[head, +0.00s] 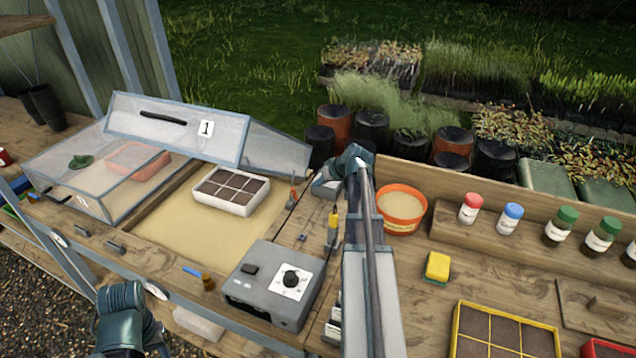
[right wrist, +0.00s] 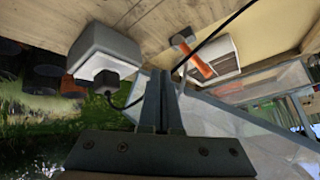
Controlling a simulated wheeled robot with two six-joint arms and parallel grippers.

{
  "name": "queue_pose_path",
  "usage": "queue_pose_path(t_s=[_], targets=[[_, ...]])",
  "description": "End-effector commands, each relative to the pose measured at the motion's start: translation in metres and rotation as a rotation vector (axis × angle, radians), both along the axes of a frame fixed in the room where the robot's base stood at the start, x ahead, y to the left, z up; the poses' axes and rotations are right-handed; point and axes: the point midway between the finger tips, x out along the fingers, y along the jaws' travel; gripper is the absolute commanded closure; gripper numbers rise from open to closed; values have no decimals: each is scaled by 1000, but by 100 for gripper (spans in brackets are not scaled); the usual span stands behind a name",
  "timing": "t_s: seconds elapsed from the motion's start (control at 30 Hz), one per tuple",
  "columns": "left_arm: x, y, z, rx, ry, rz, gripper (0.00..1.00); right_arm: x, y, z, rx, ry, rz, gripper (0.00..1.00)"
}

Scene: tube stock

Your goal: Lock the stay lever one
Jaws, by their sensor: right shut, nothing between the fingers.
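The cold frame's clear lid marked 1 (head: 175,130) is raised and tilted over the sandy bed. A small orange-handled lever (head: 293,192) stands at the frame's right edge and looks like stay lever one; its locked state cannot be told. An orange handle with a dark end also shows in the right wrist view (right wrist: 197,62). My right gripper (right wrist: 160,74) is shut and empty, its fingertips apart from the orange handle and left of it in that view. In the head view my right arm partly hides this gripper. My left arm enters at the lower left, its fingers out of view.
A grey control box (head: 275,285) with a dial stands in front of the lever. A white seedling tray (head: 231,190) lies in the bed. A thin black cable (right wrist: 220,30) passes near the fingers. An orange tub (head: 402,208) and yellow sponge (head: 437,267) sit right of my arm.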

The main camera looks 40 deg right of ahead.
Motion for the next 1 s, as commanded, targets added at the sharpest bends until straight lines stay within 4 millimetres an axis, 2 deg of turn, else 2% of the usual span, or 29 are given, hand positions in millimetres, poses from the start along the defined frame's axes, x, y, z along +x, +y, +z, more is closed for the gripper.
queue_pose_path(t_s=[0.4, 0.5, 1.0], targets=[[0, 0, 53, 0, 0, 0, 53, -45, 3, 53, 1, 0, -2, 100], [0, 0, 60, 0, 0, 0, 53, -54, 2, 60, 0, 0, 0, 100], [0, 0, 61, 0, 0, 0, 53, -57, 1, 61, 10, 2, -8, 100]])
